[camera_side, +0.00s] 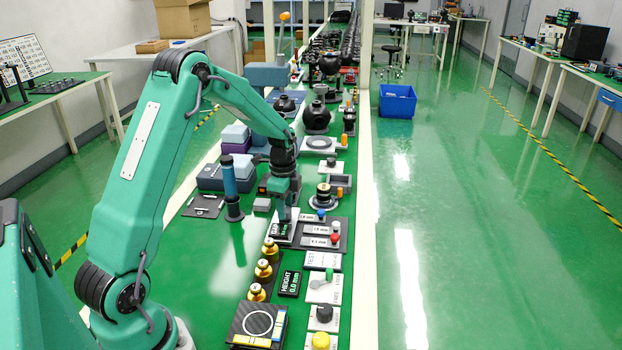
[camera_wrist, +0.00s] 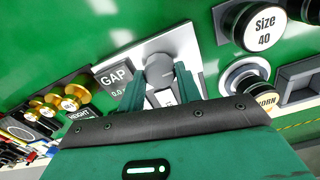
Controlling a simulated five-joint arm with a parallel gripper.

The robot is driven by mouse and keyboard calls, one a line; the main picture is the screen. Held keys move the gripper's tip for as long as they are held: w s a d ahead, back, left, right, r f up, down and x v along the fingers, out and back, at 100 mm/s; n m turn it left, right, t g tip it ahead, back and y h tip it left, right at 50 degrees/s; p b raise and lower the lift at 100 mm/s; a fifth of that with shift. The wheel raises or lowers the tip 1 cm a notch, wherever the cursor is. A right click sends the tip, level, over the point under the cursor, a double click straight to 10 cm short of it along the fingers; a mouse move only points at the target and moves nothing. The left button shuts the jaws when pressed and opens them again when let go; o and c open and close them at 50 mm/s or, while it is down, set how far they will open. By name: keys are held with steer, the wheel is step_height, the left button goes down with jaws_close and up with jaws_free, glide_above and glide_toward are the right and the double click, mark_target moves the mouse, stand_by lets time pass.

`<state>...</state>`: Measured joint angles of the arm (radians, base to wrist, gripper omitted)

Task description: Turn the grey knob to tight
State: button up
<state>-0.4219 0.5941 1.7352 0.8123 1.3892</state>
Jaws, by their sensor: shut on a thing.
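In the wrist view the grey knob (camera_wrist: 159,67) stands on a light grey plate (camera_wrist: 187,42). My gripper (camera_wrist: 162,82) has one finger on each side of the knob and is shut on it. The lower part of the knob is partly hidden by the fingers. A dark display marked GAP (camera_wrist: 114,76) lies just left of the knob; its reading is too small to be sure of. In the side view my gripper (camera_side: 283,213) points down at the bench beside the labelled panel, and the knob is hidden there. No tight mark can be made out.
Several brass weights (camera_side: 264,268) stand nearer the camera in the side view. A dark blue cylinder (camera_side: 230,180) stands left of my gripper.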

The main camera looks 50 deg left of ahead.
steer(key=n, duration=0.4)
steer(key=shift+n, duration=0.4)
steer(key=n, duration=0.9)
steer(key=shift+a+n, duration=0.1)
steer(key=shift+n, duration=1.9)
steer(key=shift+r, duration=0.1)
steer(key=o, duration=1)
